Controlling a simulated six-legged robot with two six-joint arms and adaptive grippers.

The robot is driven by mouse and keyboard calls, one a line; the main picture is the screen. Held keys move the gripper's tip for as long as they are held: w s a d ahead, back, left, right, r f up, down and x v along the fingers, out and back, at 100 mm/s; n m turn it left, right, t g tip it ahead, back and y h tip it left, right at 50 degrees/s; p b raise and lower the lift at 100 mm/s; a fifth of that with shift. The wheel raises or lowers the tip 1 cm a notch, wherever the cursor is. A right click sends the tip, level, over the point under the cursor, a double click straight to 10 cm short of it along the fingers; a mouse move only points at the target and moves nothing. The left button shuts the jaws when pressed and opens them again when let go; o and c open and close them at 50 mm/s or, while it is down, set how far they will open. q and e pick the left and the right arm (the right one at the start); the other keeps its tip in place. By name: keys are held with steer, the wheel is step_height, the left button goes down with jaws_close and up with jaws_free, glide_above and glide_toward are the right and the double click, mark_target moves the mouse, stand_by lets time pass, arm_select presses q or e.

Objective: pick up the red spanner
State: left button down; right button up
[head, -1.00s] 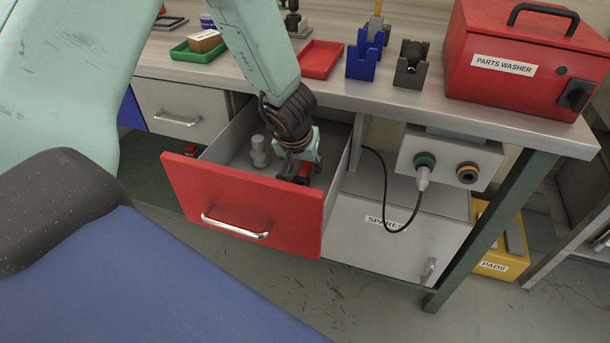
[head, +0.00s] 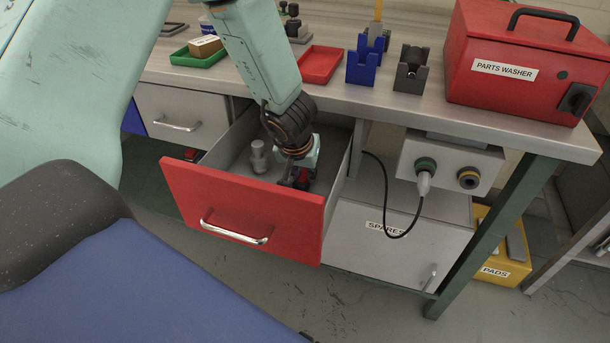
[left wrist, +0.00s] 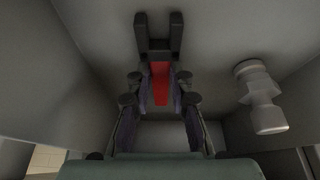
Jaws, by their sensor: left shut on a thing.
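The red spanner lies inside the open red-fronted drawer (head: 240,208). In the left wrist view the spanner (left wrist: 160,84) shows a red shank and a dark forked end that points away from my wrist. My left gripper (left wrist: 160,98) has its dark fingers on both sides of the red shank, shut on it. In the head view the gripper (head: 297,178) is down in the drawer, near its front right, and hides much of the spanner. My right gripper is in neither view.
The drawer walls are close around. Above is the bench top with a red tray (head: 320,65), a blue holder (head: 362,62) and the parts washer (head: 515,65). A black cable (head: 389,205) hangs at right.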

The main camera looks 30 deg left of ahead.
mark_target(303, 178)
arm_select(q)
steer(key=shift+r, duration=0.2)
stand_by(0.3)
step_height(303, 178, up, 10)
steer(key=p, duration=0.9)
